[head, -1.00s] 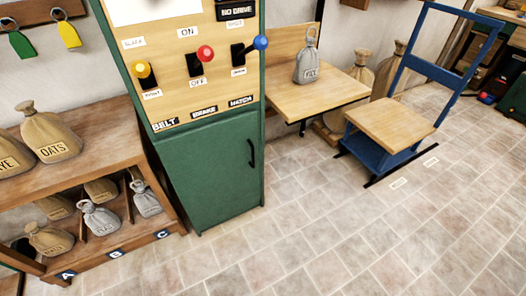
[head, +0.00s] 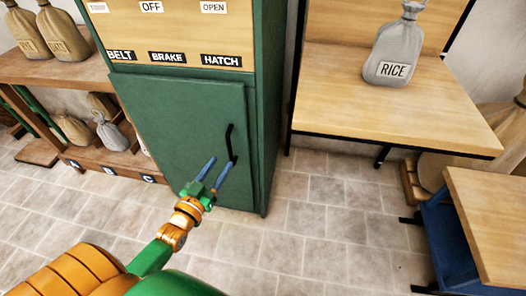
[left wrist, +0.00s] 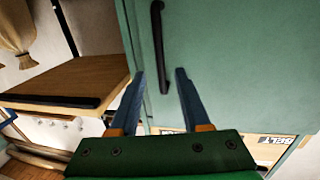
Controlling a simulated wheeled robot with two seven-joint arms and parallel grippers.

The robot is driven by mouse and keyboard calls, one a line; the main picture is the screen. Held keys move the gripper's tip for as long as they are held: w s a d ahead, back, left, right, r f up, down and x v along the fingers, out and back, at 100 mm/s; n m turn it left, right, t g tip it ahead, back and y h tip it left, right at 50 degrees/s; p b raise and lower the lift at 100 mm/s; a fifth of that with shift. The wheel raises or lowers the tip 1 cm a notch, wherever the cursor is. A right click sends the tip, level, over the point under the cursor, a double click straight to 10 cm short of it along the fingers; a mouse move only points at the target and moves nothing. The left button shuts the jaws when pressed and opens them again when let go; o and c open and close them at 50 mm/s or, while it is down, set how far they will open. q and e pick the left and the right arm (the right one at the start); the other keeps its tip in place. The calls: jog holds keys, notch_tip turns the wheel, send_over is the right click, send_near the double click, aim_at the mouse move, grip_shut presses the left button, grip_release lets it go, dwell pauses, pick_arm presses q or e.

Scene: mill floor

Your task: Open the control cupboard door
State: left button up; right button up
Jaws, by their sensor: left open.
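The green control cupboard door (head: 175,125) is shut, below the panel labelled BELT, BRAKE and HATCH. Its black upright handle (head: 230,142) is near the door's right edge. My left gripper (head: 222,162) is open, with two blue fingers pointing at the handle's lower end. In the left wrist view, the handle (left wrist: 159,40) runs down between the fingertips of the gripper (left wrist: 158,74), with a gap on each side. I cannot tell how far the fingers reach around it; they are not closed on it. My right gripper is out of view.
A wooden table (head: 390,95) with a RICE sack (head: 395,50) stands right of the cupboard. A blue trolley with a wooden top (head: 495,215) is at lower right. Wooden shelves (head: 50,72) with sacks are at left. The tiled floor (head: 320,225) in front is clear.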

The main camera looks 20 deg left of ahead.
aim_at(229, 151)
pick_arm(q)
jog(key=w+b, duration=0.1)
jog(key=w, duration=0.6)
jog(key=shift+a+r+b, duration=0.1)
jog(key=shift+a+b, duration=0.1)
jog(key=shift+b, duration=0.2)
grip_shut()
dwell(0.9)
